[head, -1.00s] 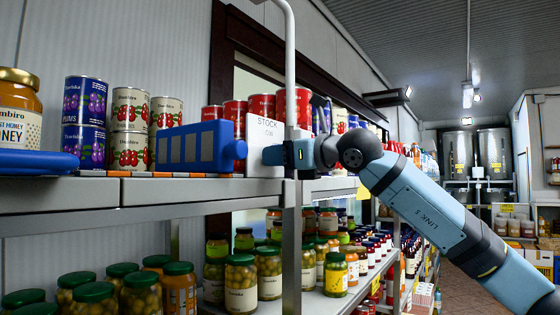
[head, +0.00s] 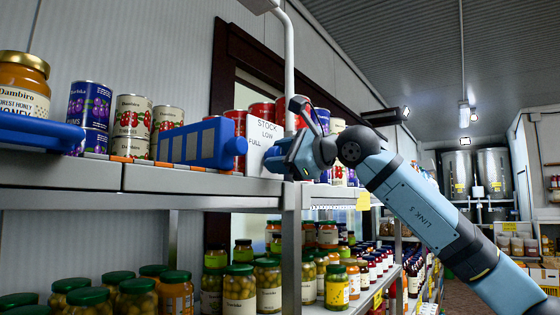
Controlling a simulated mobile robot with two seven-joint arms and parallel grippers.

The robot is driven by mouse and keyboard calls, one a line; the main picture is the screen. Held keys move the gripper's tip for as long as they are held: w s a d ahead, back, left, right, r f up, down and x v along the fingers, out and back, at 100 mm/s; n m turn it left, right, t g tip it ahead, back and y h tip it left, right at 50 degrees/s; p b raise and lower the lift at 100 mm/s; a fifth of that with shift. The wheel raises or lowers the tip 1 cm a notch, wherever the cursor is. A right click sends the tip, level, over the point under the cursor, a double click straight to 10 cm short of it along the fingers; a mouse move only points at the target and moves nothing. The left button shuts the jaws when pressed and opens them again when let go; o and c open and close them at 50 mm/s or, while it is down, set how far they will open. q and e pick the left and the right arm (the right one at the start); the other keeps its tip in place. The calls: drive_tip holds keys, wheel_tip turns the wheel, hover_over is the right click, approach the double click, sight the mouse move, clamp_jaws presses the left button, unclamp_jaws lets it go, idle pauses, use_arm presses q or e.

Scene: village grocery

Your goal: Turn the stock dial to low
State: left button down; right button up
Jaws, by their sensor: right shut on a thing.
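My right gripper (head: 277,157) reaches in from the right and is shut at the panel's face. The knob between its fingers is hidden by the gripper, so I cannot read where the dial points. My left gripper is not in view.
A blue box-like item with grey panels (head: 195,145) sits left of the panel, and another blue item (head: 38,136) lies by the honey jar (head: 22,88). Cans (head: 132,116) stand behind. Jars (head: 240,288) fill the shelf below. An aisle is open at right.

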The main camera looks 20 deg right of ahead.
drive_tip(key=shift+n, duration=0.6)
drive_tip(key=o, duration=0.9)
drive_tip(key=b+v, duration=0.4)
drive_tip(key=v, duration=1)
drive_tip(key=shift+w+a, duration=0.1)
